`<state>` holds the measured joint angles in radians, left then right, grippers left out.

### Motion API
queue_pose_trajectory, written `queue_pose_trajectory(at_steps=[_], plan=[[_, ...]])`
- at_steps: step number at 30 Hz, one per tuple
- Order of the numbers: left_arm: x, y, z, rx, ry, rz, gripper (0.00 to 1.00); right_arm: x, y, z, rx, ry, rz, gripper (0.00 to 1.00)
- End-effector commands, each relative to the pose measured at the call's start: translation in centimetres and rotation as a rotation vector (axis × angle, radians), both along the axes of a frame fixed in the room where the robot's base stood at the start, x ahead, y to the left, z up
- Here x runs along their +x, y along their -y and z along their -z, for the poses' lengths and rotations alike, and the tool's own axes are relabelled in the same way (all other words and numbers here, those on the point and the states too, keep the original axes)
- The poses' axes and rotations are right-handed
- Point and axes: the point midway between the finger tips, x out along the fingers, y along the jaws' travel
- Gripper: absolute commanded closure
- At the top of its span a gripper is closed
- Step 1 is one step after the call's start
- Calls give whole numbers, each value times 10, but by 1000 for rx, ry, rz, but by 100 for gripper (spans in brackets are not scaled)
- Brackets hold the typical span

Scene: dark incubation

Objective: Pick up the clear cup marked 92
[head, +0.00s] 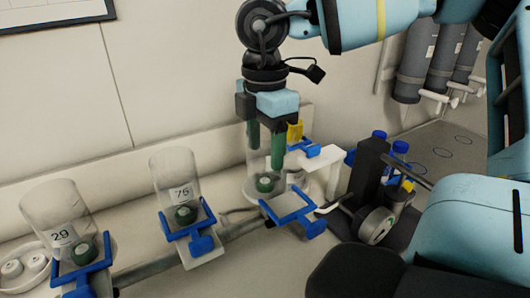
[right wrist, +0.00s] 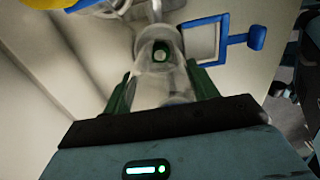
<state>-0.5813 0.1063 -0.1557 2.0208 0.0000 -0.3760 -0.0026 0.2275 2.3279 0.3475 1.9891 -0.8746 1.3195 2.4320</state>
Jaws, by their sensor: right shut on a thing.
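My right gripper (head: 266,152) points down, with its green fingers on either side of a clear cup (head: 251,172) and shut on it. The cup stands upright at the blue holder on the right, with a round green-and-white piece low inside it. In the right wrist view the same cup (right wrist: 158,62) lies between the two green fingers of the gripper (right wrist: 161,92). No number can be read on this cup, so I cannot confirm 92. Whether its base touches the support is unclear. My left gripper is not in view.
A yellow piece (head: 295,131) is close behind the gripper. Blue-capped bottles (head: 400,149) and a dark device (head: 371,168) stand right. A wall rises close behind.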

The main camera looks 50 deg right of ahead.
Motion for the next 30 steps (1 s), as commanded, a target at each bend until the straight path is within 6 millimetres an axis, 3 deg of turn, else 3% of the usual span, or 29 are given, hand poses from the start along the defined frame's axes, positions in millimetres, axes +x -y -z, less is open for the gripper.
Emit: queue_pose_trajectory(at_steps=[10, 21, 30], plan=[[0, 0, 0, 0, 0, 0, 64, 1, 0, -8, -1, 2, 1, 66], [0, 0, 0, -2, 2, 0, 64, 1, 0, -73, -2, 4, 2, 66], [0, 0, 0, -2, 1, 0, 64, 0, 0, -100, 0, 0, -1, 66]])
